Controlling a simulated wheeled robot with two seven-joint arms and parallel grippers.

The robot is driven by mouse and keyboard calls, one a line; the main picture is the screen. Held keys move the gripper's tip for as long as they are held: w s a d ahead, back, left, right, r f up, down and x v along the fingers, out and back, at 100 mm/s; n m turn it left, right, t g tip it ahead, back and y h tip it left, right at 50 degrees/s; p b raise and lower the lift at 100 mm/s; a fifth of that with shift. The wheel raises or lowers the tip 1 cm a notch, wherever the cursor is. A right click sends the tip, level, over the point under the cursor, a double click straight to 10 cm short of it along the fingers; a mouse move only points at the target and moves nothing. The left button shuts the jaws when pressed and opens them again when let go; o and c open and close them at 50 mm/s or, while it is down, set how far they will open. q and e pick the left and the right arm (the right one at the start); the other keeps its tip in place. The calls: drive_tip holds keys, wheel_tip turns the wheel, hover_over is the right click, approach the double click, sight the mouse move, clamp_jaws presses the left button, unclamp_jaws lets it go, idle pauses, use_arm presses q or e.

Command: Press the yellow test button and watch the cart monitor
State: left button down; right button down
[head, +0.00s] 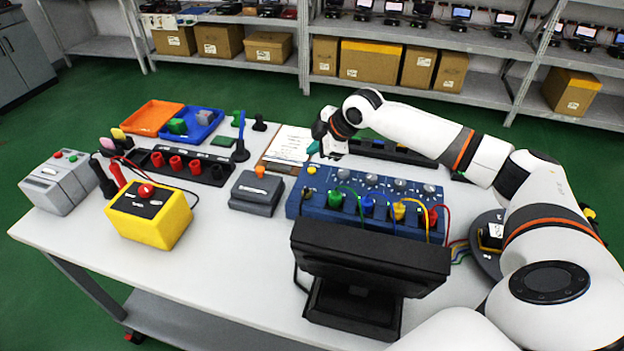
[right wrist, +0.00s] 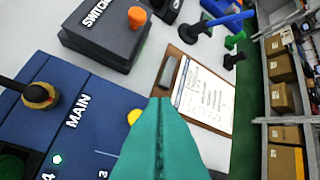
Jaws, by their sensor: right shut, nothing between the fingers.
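A blue panel (head: 345,207) with knobs and colored plugs stands on the cart. The yellow button (head: 311,169) is at its far left corner. My right gripper (head: 314,148) is shut and empty, its teal fingertips just beyond and above that corner. In the right wrist view the shut fingers (right wrist: 160,110) are beside the yellow button (right wrist: 133,117) and partly cover it. I cannot tell whether they touch it. The black monitor (head: 370,252) stands at the cart's near edge. No lit display shows on it from here. My left gripper is not in view.
A yellow box (head: 147,228) with a red button stands at the left. A dark switch box (head: 256,193) with an orange knob is beside the panel. A clipboard (head: 269,166) lies behind. Cables arch over the panel's front. The white cart top (head: 225,270) is clear at front left.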

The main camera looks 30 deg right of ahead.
sight(315, 172)
wheel_tip(315, 172, down, 3)
drive_tip(key=shift+r, duration=0.1)
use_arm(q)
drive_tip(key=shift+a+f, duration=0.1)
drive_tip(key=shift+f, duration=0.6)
use_arm(e)
drive_tip(key=shift+f, duration=0.2)
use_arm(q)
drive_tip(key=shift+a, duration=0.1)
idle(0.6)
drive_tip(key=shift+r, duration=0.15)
use_arm(e)
drive_tip(key=shift+f, duration=0.15)
drive_tip(key=shift+f, duration=0.25)
